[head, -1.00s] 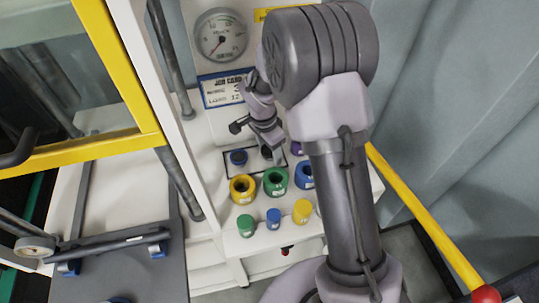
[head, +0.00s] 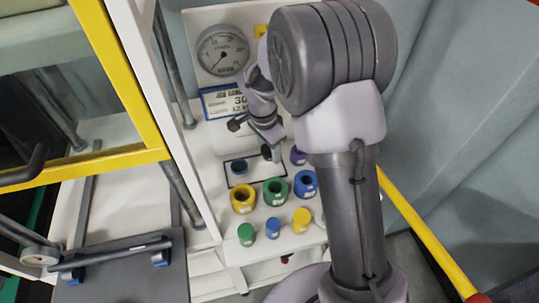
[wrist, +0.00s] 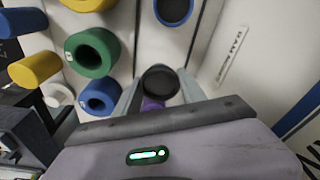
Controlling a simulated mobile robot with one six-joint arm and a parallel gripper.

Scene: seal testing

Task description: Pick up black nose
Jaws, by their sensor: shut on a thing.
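The black nose (wrist: 160,82) is a short dark cylinder with a round end, seen between my two fingers in the wrist view. My gripper (wrist: 160,92) is shut on it, with one pale finger on each side. In the head view the nose (head: 267,153) is a small dark shape at the tip of my gripper (head: 271,147), over the far right part of a black-outlined rectangle on the white bench. The gap between nose and bench is hard to judge.
A blue ring (head: 239,167) sits in the outlined rectangle. A purple piece (head: 298,156) stands close right of my gripper. Yellow (head: 243,199), green (head: 276,191) and blue (head: 305,184) rings and smaller plugs stand in front. A gauge (head: 222,51) and job card (head: 226,102) are behind.

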